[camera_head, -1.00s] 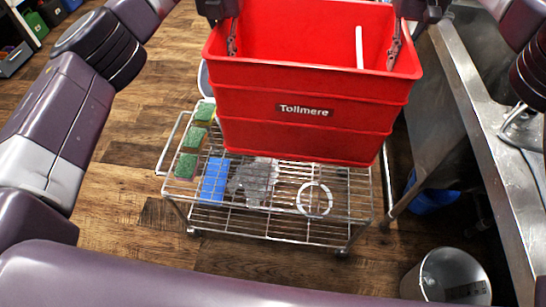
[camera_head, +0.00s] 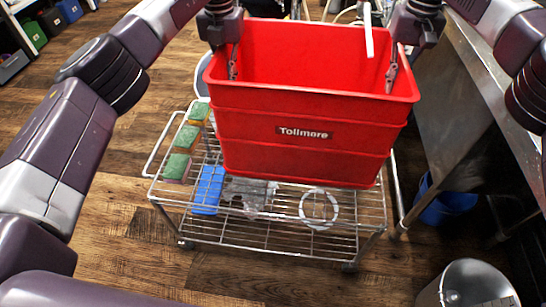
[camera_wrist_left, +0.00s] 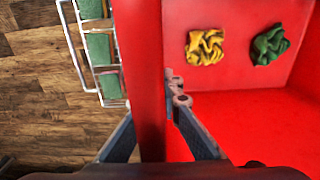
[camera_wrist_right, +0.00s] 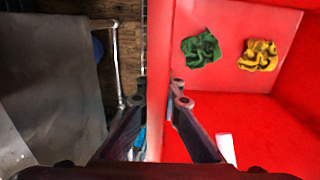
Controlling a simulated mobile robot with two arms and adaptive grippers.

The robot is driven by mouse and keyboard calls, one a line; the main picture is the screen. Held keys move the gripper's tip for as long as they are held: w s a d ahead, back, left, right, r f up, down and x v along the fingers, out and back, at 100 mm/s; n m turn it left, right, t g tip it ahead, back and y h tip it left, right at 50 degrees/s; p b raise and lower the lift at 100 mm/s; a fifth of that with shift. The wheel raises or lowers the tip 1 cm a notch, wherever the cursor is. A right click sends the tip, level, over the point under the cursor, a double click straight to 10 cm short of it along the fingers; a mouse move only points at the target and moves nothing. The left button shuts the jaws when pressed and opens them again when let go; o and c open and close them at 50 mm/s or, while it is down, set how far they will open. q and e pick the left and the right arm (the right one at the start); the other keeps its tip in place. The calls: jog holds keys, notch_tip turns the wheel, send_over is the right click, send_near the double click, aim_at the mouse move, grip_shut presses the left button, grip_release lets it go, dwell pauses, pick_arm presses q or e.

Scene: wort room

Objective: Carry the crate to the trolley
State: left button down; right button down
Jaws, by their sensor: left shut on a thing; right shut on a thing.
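The red crate (camera_head: 262,155), labelled Tollmere, is held level between my two grippers over the wire trolley (camera_head: 270,236). Its base overlaps the trolley's top shelf in the head view; I cannot tell whether they touch. My left gripper (camera_head: 233,68) is shut on the crate's left wall, with a finger on each side of it in the left wrist view (camera_wrist_left: 155,103). My right gripper (camera_head: 391,78) is shut on the right wall. Inside the crate lie a yellow cloth (camera_wrist_left: 205,47) and a green cloth (camera_wrist_left: 270,44). A white stick-like thing (camera_head: 369,32) shows at the crate's right.
On the trolley are green-topped sponges (camera_head: 187,139), a blue item (camera_head: 208,190), a crumpled grey cloth (camera_head: 248,194) and a white ring (camera_head: 319,208). A metal counter (camera_head: 450,100) stands close on the right. A metal bin (camera_head: 468,284) is front right; wooden floor lies open left.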

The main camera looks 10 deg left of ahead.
pick_arm(q)
jog(key=shift+a, duration=0.1)
pick_arm(e)
jog(key=shift+d+r, duration=0.1)
pick_arm(q)
jog(key=shift+f, duration=0.15)
pick_arm(e)
jog(key=shift+f, duration=0.2)
